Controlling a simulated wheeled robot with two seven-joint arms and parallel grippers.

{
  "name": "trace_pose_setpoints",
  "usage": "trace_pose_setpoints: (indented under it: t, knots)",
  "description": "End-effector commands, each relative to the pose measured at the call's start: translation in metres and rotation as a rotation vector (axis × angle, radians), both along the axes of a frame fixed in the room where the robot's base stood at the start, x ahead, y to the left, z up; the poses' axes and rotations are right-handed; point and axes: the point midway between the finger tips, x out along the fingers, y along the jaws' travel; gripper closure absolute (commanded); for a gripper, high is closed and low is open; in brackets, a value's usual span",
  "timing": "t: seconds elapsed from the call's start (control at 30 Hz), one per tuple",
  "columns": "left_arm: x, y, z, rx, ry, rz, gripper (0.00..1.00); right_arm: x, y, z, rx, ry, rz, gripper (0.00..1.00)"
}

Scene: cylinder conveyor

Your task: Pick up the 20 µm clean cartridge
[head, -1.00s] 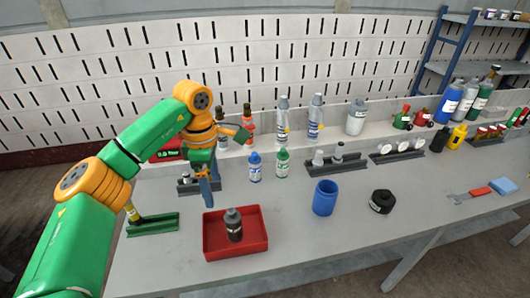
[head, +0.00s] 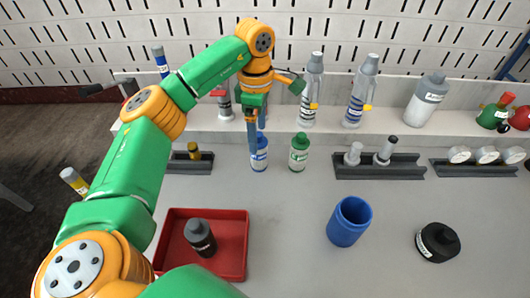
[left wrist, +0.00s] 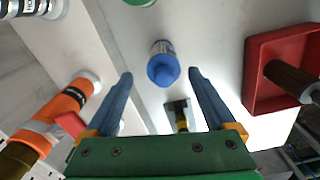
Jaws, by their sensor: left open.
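No label reads clearly as "20 µm", so I cannot tell by text which item is the clean cartridge. A white bottle-like cylinder with a blue cap (head: 259,158) stands upright on the bench, with a similar green-capped one (head: 299,154) to its right. My left gripper (head: 253,147) is open and empty, its fingers pointing down and partly covering the blue-capped cylinder in the head view. In the left wrist view the blue-capped cylinder (left wrist: 163,66) lies ahead, in line with the gap between the open fingertips (left wrist: 160,75), apart from them. My right gripper is out of view.
A red tray (head: 233,270) holds a dark bottle (head: 200,239). A blue cup (head: 348,222) and a black round container (head: 438,242) stand to the right. A dark rack (head: 408,172) holds grey and white cylinders. Tall bottles (head: 363,92) line the back ledge.

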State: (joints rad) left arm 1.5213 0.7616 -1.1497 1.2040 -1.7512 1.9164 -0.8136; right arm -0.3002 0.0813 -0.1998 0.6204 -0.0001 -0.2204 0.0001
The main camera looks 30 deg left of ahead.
Motion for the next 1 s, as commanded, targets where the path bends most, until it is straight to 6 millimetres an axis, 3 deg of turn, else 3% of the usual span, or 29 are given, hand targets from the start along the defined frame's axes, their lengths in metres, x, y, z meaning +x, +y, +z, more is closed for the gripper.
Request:
trace_pose_setpoints:
  t: [0.4,0.67,0.9,1.0]
  knots:
    - [-0.005,-0.004,-0.066,0.001,0.004,0.0,0.11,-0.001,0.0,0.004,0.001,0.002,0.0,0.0]
    - [-0.004,-0.004,-0.07,0.001,0.001,0.0,0.14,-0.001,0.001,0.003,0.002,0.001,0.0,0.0]
    - [-0.004,-0.004,-0.07,0.001,0.0,0.0,0.79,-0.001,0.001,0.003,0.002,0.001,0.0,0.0]
    - [-0.004,-0.004,-0.07,0.001,0.0,0.0,0.99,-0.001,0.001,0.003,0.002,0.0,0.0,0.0]
